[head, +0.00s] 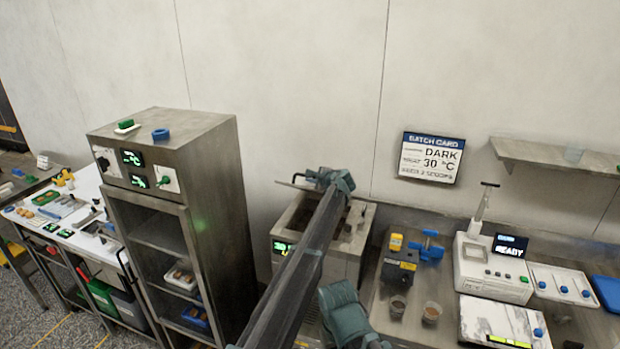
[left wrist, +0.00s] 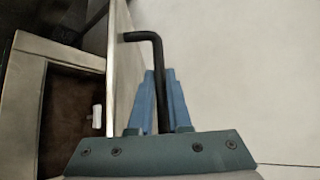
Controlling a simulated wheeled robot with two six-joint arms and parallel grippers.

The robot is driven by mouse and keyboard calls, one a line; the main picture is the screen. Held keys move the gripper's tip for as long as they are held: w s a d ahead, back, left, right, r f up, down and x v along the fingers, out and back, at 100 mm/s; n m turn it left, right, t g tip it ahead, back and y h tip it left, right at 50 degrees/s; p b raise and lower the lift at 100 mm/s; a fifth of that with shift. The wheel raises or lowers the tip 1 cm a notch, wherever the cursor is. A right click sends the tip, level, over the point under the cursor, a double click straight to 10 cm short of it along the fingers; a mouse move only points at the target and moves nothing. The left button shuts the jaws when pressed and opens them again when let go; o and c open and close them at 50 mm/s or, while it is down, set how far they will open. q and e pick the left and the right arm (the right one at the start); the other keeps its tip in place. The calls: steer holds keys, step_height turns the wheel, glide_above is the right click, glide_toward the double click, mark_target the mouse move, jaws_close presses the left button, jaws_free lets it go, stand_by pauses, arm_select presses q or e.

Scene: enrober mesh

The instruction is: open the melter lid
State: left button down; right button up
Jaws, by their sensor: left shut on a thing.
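The melter (head: 345,262) is a steel box in the middle of the head view, with a green display and an open top showing a brown inside. Its lid (left wrist: 122,60) stands raised, nearly edge-on in the left wrist view, with the brown tank (left wrist: 70,115) exposed at its left. The lid carries a black bent handle (left wrist: 158,60). My left gripper (head: 322,177) is above the melter's back part, its blue fingers (left wrist: 160,88) shut around the handle. My left arm hides part of the melter and lid in the head view.
A tall steel cabinet (head: 165,160) stands left of the melter. At right, a bench holds a yellow-and-black device (head: 399,265), cups (head: 431,313) and a white machine (head: 490,272). A wall shelf (head: 555,155) is at upper right. The wall behind the melter is bare.

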arm_select(q)
steer(key=shift+w, duration=0.1)
steer(key=c, duration=0.9)
jaws_free()
